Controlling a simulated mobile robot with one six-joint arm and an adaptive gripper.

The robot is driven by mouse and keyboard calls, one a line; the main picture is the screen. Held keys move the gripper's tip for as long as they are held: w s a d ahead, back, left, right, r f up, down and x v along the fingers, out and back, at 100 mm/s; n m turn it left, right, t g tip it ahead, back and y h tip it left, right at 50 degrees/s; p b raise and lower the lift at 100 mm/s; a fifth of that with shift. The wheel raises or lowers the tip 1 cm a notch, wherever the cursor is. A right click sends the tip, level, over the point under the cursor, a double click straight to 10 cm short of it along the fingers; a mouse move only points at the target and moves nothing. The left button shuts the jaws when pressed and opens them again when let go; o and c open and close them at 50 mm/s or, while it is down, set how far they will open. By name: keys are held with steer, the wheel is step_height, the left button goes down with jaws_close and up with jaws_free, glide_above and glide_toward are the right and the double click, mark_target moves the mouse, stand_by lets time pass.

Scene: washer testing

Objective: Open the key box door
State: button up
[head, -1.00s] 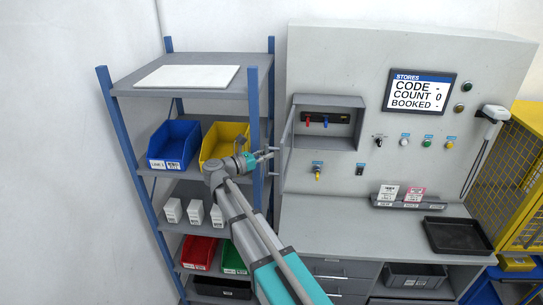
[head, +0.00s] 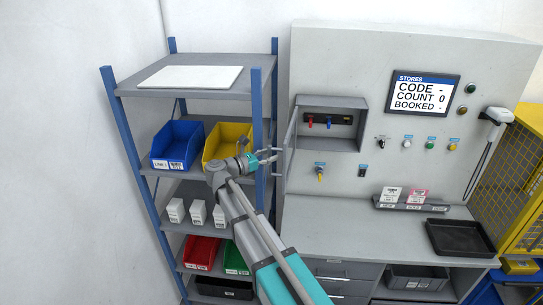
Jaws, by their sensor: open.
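My gripper (head: 280,161) is open and lies beside the lower part of the door. I cannot tell whether a fingertip touches the door. The inside of the box is in plain view.
A blue-posted shelf rack (head: 258,125) with blue and yellow bins (head: 178,147) stands close to my arm on the left. The worktop (head: 340,235) is clear in front. A black tray (head: 460,238) lies at right.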

steer(key=v, duration=1.1)
steer(key=shift+s+a, duration=0.2)
steer(key=shift+a, duration=0.15)
steer(key=shift+w, duration=0.1)
steer(key=w+d+r+n+t+y+b, duration=0.1)
steer(key=w+n+t+y+b, duration=0.1)
steer(key=w+n+t+y, duration=0.5)
steer(key=w+n+t+y+b, duration=0.15)
steer(key=n+t, duration=0.35)
steer(key=n, duration=0.5)
steer(key=s+d+f+n+g+y+b, duration=0.1)
steer(key=s+f+n+g+y+b, duration=0.2)
steer(key=f+n, duration=0.45)
steer(key=s+d+f+n+g+y+b, duration=0.1)
steer(key=s+d+f+n+g+y, duration=0.1)
steer(key=f+n+g+y, duration=0.5)
steer(key=s+d+f+n+y+b, duration=0.1)
steer(key=s+f+n+y+b, duration=0.15)
steer(key=f+n, duration=0.6)
steer(key=s+d+f+n+g+h+b, duration=0.1)
steer(key=s+d+f+n+g, duration=0.3)
steer(key=s+d, duration=0.4)
steer(key=s+d+f+n+g+h+b, duration=0.2)
steer(key=s+d+f+n+g+h, duration=0.2)
steer(key=s+d, duration=0.5)
steer(key=s+f+g, duration=0.1)
steer(key=s+g, duration=0.1)
steer(key=shift+s+f, duration=0.25)
steer(key=shift+s, duration=0.15)
